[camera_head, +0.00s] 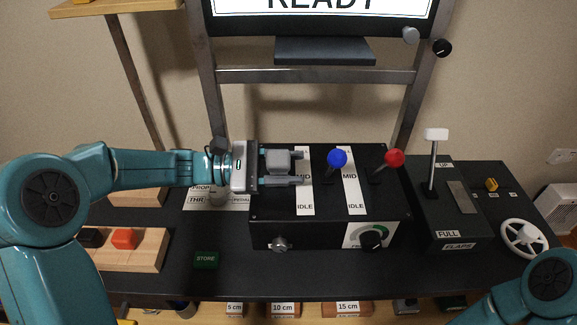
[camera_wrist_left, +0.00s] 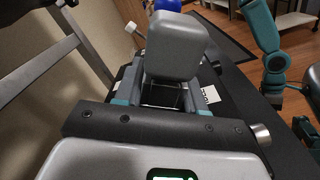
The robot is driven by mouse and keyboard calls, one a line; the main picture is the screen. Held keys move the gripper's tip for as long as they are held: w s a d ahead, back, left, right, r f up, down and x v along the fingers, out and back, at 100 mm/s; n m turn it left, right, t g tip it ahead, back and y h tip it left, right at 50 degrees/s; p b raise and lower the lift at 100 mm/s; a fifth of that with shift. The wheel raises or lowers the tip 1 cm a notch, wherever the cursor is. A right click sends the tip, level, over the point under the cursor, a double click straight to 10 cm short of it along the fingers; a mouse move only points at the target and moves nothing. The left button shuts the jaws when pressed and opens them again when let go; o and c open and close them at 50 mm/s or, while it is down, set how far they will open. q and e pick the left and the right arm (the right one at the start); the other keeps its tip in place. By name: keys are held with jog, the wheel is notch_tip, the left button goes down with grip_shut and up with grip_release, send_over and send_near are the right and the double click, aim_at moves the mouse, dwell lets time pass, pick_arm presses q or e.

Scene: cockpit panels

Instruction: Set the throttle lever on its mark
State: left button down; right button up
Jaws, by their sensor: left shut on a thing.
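The throttle lever has a grey block-shaped handle (camera_head: 279,161) at the left of the black lever box (camera_head: 330,232). My left gripper (camera_head: 294,167) comes in from the left and is shut on this handle, one finger on each side. The handle stands a little above the MID print of the left white strip (camera_head: 305,199), which also reads IDLE lower down. In the left wrist view the grey handle (camera_wrist_left: 175,45) fills the space between the fingers and hides the lever's foot. My right gripper is out of view.
Close right of the throttle stand a blue-knobbed lever (camera_head: 337,158) and a red-knobbed lever (camera_head: 394,158). A flaps box (camera_head: 455,225) with a white-topped lever and a white wheel (camera_head: 524,238) are further right. A screen (camera_head: 320,8) hangs behind.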

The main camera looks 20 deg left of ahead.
pick_arm(q)
jog(key=c, duration=0.7)
grip_release()
jog(key=shift+s, duration=0.1)
jog(key=shift+c, duration=0.2)
jog(key=shift+a, duration=0.1)
jog(key=v, duration=1.6)
